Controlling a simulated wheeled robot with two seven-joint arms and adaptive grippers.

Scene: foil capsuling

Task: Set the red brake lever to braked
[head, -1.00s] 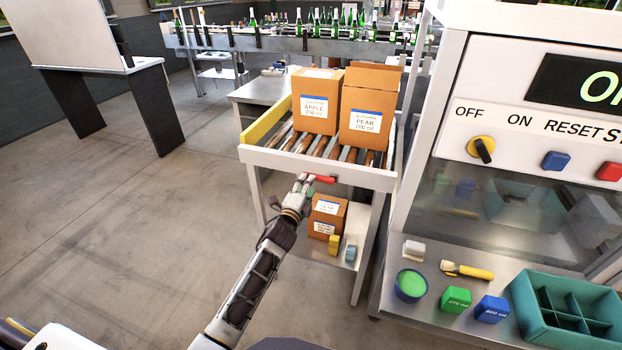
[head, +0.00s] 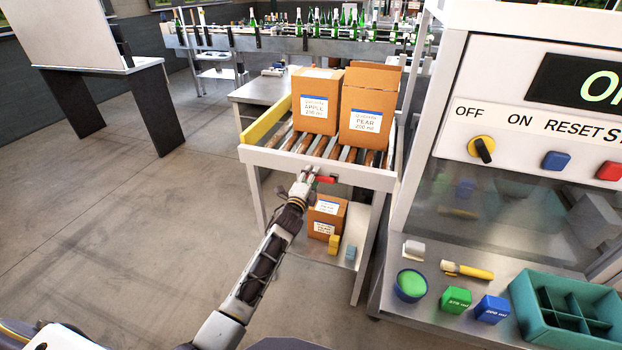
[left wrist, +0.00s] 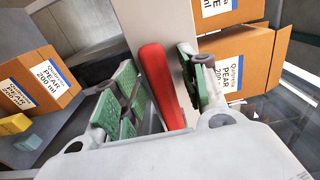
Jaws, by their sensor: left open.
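The red brake lever (head: 326,179) is on the front of the white roller cart, below its front rail (head: 310,168). My left gripper (head: 306,178) is at the lever's left end. In the left wrist view the red lever (left wrist: 160,85) runs between the green-padded fingers of my left gripper (left wrist: 160,92). The fingers are apart, with a gap visible on the right side of the lever. Whether the left pads touch it I cannot tell. My right gripper is not in view.
Two cardboard boxes, apple (head: 316,100) and pear (head: 369,103), stand on the rollers. Another box (head: 326,215) and small yellow and blue blocks sit on the lower shelf. A machine panel (head: 540,110) and a work surface with a teal tray (head: 565,310) are on the right.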

